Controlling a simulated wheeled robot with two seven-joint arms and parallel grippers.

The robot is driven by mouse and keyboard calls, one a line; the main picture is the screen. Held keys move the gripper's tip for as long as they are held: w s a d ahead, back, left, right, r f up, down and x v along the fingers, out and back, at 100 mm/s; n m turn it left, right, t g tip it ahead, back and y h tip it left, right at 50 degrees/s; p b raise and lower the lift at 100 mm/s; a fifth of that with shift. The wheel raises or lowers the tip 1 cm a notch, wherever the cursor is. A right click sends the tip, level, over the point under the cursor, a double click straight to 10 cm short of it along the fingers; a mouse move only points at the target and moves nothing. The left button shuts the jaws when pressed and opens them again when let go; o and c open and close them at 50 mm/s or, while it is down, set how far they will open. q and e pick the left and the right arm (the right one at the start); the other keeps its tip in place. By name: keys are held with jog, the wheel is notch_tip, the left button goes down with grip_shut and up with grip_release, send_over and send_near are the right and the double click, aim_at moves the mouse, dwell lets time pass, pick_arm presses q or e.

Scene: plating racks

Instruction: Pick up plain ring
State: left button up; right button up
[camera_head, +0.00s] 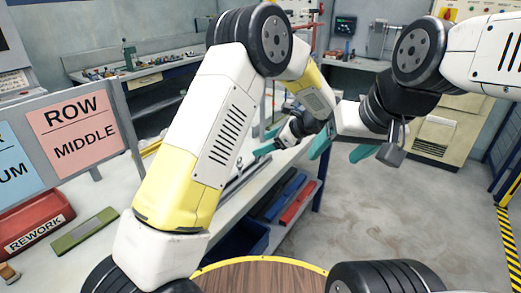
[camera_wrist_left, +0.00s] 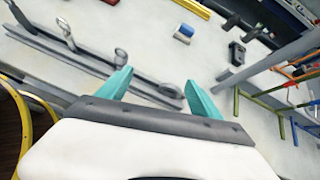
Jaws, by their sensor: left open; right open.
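In the left wrist view, my left gripper (camera_wrist_left: 158,80) is open, its teal fingers apart above the white bench. I cannot tell which is the plain ring. In the head view, my left gripper (camera_head: 266,141) is over the bench, the rail partly hidden by my arm. My right gripper (camera_head: 341,150) is open and empty, beyond the bench's right edge.
A rack of coloured rods (camera_wrist_left: 285,95) stands right of the left gripper. A small blue-and-white block (camera_wrist_left: 184,33) and a dark part (camera_wrist_left: 236,52) lie farther back. A ROW MIDDLE sign (camera_head: 80,128) and a red REWORK bin (camera_head: 35,222) are at left in the head view.

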aim_at(263, 160)
pick_arm(q)
jog(key=d+f+m, duration=0.1)
jog(key=w+d+f+m+t, duration=0.1)
jog(key=d+f, duration=0.1)
jog(key=w+d+f, duration=0.1)
jog(key=shift+d+f+m+t+y, duration=0.25)
jog(key=shift+d+m+t+y, duration=0.05)
jog(key=shift+m+y, duration=0.1)
jog(key=shift+w+f, duration=0.1)
jog(key=shift+f, duration=0.1)
jog(key=x, duration=0.7)
jog(key=shift+a+f, duration=0.15)
jog(key=shift+a, duration=0.05)
jog(key=c, duration=1.5)
